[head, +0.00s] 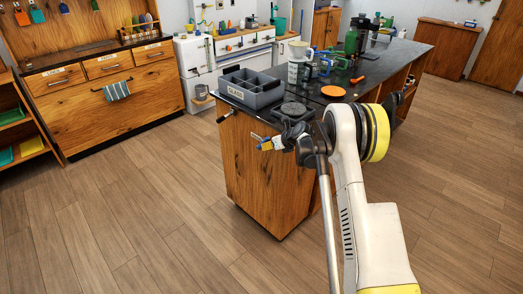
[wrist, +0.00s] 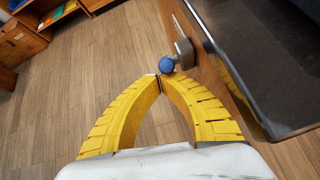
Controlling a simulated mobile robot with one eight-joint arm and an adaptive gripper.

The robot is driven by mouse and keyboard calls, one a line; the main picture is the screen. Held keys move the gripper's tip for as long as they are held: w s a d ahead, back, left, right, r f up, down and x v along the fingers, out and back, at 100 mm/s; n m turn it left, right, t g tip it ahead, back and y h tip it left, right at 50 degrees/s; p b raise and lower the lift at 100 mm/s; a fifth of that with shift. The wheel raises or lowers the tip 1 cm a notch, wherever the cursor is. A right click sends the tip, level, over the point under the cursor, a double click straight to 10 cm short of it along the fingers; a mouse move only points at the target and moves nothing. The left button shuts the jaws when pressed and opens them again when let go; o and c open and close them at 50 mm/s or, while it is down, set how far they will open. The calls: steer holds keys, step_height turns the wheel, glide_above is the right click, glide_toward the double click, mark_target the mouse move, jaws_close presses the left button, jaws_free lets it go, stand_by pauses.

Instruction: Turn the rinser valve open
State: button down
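A blue round knob (wrist: 166,65) on a grey fitting (wrist: 183,50) sticks out from the counter's wooden side in the wrist view; it looks like the rinser valve. In the head view, a small blue part (head: 278,142) shows beside my gripper. My gripper (wrist: 159,80) has its two yellow fingers curved together with the tips meeting. The tips are right at the near edge of the knob, not around it; whether they touch it I cannot tell.
The dark counter (head: 350,85) carries a grey caddy (head: 250,96), an orange disc (head: 333,91), mugs and bottles. A black handle (head: 226,116) juts from the counter's end. The wooden floor (head: 130,200) left of it is clear.

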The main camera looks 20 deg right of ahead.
steer(key=shift+w+a+r, duration=0.2)
steer(key=shift+w+r, duration=0.25)
steer(key=shift+w+a+r, duration=0.15)
steer(key=shift+w+r, duration=0.25)
steer(key=shift+r, duration=0.05)
steer(key=shift+w+a+r, duration=0.4)
steer(key=shift+w+r, duration=0.05)
steer(key=shift+w, duration=0.3)
